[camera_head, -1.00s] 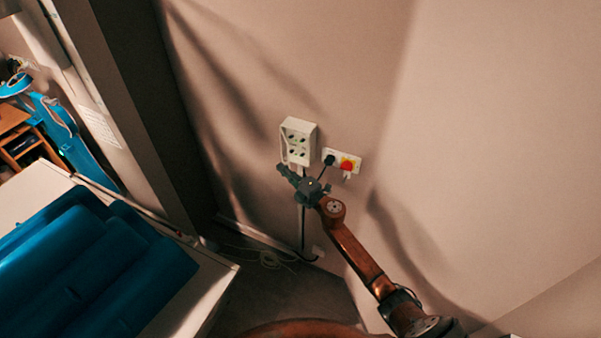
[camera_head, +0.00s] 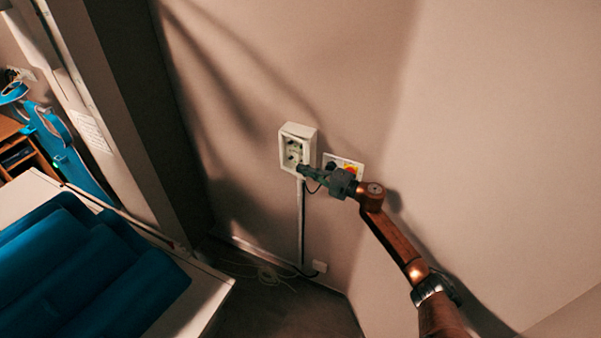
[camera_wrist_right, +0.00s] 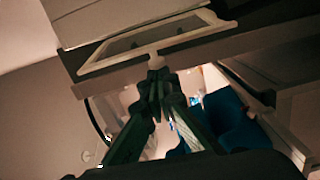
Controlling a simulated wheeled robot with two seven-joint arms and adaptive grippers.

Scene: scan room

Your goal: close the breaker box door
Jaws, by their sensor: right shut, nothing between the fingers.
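The pale breaker box (camera_head: 311,150) is fixed to the wall in the head view, with dark switches showing on its front. Its door (camera_head: 283,152) shows as a light frame around the switches and looks close to the box front; I cannot tell whether it is fully shut. The box (camera_wrist_right: 125,16) and the framed door (camera_wrist_right: 205,18) also show at the top of the right wrist view. My right gripper (camera_head: 303,170) is shut and empty at the box's lower edge. Its fingertips (camera_wrist_right: 157,76) are just below the door frame; contact is unclear. My left gripper is out of view.
A switch plate with a red and yellow knob (camera_head: 350,169) sits right of the box, partly behind my right gripper. A cable conduit (camera_head: 300,220) runs down to the floor. Blue cushions (camera_head: 85,275) lie on a white surface at lower left. The wall right is bare.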

